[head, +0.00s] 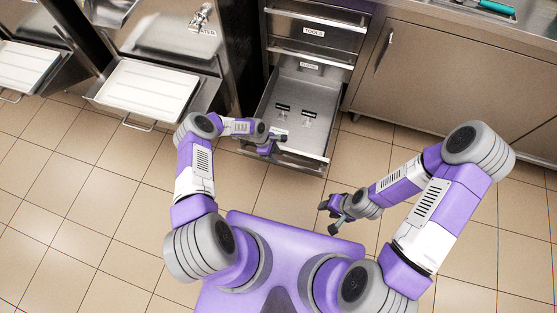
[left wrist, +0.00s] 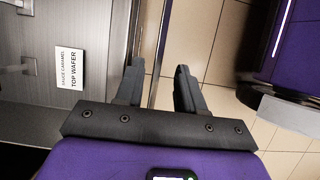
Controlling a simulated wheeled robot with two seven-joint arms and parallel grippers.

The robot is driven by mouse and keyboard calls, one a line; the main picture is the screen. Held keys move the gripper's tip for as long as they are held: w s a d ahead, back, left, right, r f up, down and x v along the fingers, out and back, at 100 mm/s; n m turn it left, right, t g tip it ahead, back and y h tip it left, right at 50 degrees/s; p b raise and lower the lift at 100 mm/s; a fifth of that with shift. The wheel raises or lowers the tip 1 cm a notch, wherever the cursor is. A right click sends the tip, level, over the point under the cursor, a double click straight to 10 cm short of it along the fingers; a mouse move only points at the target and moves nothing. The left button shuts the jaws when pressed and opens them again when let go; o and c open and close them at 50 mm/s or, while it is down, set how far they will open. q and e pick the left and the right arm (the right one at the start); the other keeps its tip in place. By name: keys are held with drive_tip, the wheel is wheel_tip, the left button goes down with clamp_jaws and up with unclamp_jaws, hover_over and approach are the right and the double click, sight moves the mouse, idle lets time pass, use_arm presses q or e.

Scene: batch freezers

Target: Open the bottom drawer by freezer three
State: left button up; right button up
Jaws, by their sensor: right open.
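The bottom drawer (head: 310,92) of the metal drawer unit is pulled far out in the head view, its shallow metal inside exposed with small dark labels on its floor. My left gripper (head: 278,142) is at the drawer's front edge. In the left wrist view its fingers (left wrist: 160,85) are apart, one on each side of a thin metal strip at that edge; I see no clear contact. My right gripper (head: 332,211) is open and empty over the floor, right of the drawer's front.
A drawer labelled "TOOLS" (head: 314,32) is above, with another labelled drawer front under it. A freezer (head: 170,35) with a white tray (head: 150,91) stands to the left. A closed cabinet (head: 450,75) is on the right. The tiled floor (head: 90,190) is clear.

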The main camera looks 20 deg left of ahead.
sight(280, 161)
use_arm(q)
drive_tip(key=b+x, duration=0.1)
drive_tip(key=x, duration=0.3)
drive_tip(key=shift+d+f+b, duration=0.15)
drive_tip(key=shift+f+b, duration=0.25)
clamp_jaws()
